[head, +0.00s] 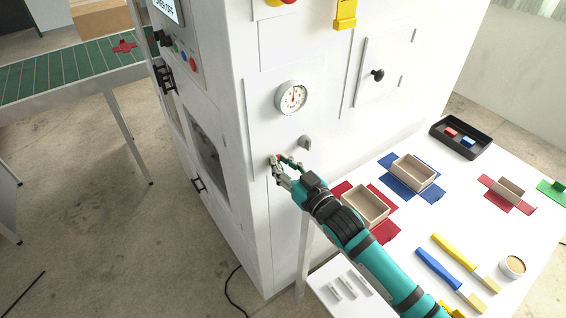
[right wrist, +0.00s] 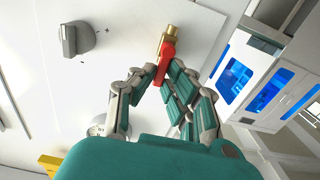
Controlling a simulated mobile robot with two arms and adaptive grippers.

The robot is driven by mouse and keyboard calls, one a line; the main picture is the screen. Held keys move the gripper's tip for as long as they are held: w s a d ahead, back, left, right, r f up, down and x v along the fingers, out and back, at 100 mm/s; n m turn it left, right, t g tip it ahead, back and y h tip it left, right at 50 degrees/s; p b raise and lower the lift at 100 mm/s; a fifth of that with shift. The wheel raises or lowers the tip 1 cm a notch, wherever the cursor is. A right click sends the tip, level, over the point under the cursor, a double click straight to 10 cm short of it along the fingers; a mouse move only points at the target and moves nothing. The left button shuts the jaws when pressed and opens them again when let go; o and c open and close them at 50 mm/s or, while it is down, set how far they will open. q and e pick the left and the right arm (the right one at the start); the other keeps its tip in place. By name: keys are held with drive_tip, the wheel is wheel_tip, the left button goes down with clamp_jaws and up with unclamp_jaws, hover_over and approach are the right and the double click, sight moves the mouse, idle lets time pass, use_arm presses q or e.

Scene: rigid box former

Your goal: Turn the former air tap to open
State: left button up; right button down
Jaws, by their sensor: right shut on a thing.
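The air tap has a brass body (right wrist: 173,36) and a red lever (right wrist: 164,64), seen in the right wrist view on the white panel of the machine. My right gripper (right wrist: 164,74) is shut on the red lever, with a finger on each side of it. In the head view my right gripper (head: 279,160) reaches the machine's front panel below the pressure gauge (head: 291,97). There the tap is mostly hidden by the fingers. My left gripper is in neither view.
A grey knob (head: 304,143) sits on the panel close above the gripper; a black knob (head: 377,75) is higher right. The white table (head: 459,215) at right holds boxes on red and blue blanks, brushes and a black tray (head: 441,131). A green conveyor (head: 60,75) stands left.

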idle(0.4)
drive_tip(key=c, duration=1.4)
unclamp_jaws()
drive_tip(key=v, duration=1.2)
